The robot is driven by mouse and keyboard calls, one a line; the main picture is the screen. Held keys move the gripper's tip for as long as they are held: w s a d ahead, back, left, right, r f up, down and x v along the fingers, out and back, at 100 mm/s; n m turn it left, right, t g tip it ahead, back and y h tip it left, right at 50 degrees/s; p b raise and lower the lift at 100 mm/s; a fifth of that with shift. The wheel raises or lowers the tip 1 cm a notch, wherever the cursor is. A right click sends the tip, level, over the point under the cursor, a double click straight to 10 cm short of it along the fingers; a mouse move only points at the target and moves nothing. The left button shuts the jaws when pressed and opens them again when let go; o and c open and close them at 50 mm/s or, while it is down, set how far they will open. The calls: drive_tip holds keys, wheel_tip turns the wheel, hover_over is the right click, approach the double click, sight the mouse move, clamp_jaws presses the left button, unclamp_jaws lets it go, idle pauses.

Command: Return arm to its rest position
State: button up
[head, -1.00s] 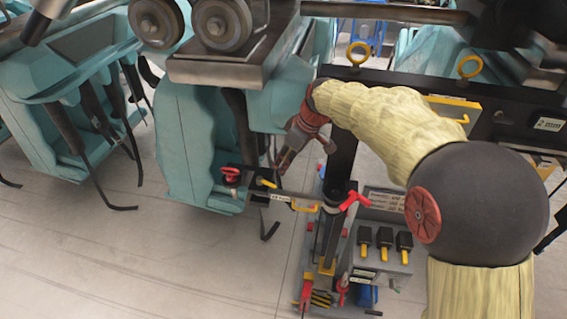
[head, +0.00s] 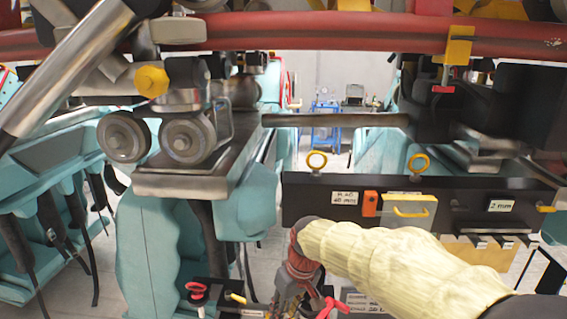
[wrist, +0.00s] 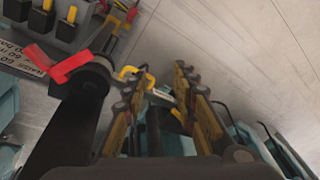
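My arm in its cream sleeve (head: 385,257) reaches in from the lower right in the head view. My gripper (head: 284,303) is at the lower edge of that view, partly cut off. In the wrist view my gripper (wrist: 160,82) shows two fingers standing apart, with nothing held between them. A black post with a red handle (wrist: 75,62) is close on the left of the fingers. A small yellow handle (wrist: 130,73) shows beyond the gap; I cannot tell its distance.
A red rail (head: 330,30) crosses overhead. Teal coaster cars (head: 160,250) with wheels (head: 182,140) stand at left. A black beam (head: 310,200) with yellow eyebolts runs behind my arm. The grey floor (wrist: 225,35) shows open room in the wrist view.

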drive_tip(key=s+d+r+m+t+h+b, duration=0.2)
drive_tip(key=s+d+m+b, duration=0.4)
drive_tip(key=s+d, duration=1.2)
drive_tip(key=shift+s+d+r+t, duration=0.4)
drive_tip(key=shift+s+t, duration=0.9)
drive_tip(key=shift+s, duration=0.85)
